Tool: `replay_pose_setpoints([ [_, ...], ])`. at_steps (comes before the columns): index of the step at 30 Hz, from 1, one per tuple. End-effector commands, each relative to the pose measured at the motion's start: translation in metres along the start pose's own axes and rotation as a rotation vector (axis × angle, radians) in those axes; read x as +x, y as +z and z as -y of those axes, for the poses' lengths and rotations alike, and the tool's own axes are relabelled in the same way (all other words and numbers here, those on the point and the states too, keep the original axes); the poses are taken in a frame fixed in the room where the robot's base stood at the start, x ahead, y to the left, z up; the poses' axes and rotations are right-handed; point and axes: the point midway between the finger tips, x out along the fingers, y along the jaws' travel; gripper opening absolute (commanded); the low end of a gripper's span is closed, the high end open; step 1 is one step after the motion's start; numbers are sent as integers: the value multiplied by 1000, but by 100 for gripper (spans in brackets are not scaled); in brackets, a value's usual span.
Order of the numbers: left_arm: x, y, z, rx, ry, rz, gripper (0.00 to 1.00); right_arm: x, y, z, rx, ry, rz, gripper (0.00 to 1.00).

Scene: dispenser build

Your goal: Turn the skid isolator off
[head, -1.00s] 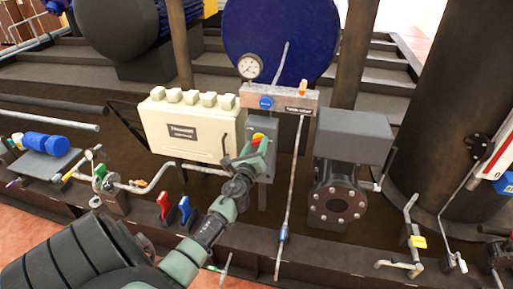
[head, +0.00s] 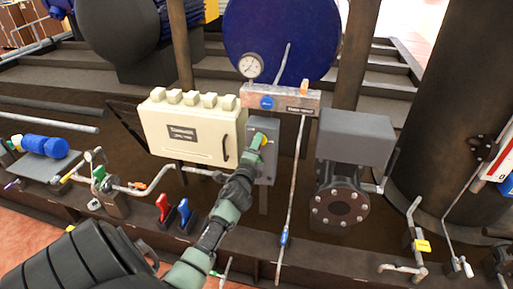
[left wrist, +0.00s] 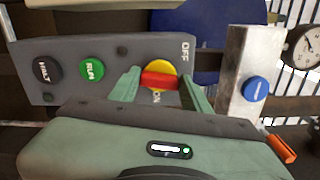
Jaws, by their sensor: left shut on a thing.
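The skid isolator is a red handle (left wrist: 159,80) on a yellow disc (left wrist: 168,68), on a grey switch box (left wrist: 70,62) seen sideways in the left wrist view. OFF and ON are lettered beside the disc; I cannot tell which mark the handle points to. My left gripper (left wrist: 160,88) is shut on the red handle, one green finger at each end of it. In the head view the left gripper (head: 260,141) covers most of the handle on the grey box (head: 266,172). My right gripper is in neither view.
The box also carries a black HALT button (left wrist: 42,69) and a green RUN button (left wrist: 91,69). A cream cabinet (head: 190,145) stands left of it. A metal bar (head: 290,98) with a blue button and a gauge (head: 251,66) is above. A grey flanged unit (head: 352,140) is right.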

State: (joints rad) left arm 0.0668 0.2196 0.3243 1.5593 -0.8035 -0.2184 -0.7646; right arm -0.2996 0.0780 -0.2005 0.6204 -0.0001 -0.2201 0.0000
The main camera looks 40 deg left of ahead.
Motion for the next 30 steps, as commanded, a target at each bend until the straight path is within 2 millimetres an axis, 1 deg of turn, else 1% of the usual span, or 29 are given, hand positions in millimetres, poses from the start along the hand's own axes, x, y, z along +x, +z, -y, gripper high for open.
replay_pose_setpoints([
  [6,0,0,-2,-111,2,0,7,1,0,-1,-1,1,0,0],
  [12,0,0,-2,-160,2,0,7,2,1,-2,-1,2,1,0],
  [27,0,0,-2,-174,2,0,7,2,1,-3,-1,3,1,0],
  [28,0,0,-2,-174,2,0,56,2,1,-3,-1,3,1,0],
  [29,0,0,-2,-174,2,0,64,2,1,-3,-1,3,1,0],
  [30,0,0,-2,-174,2,0,69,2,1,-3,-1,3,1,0],
])
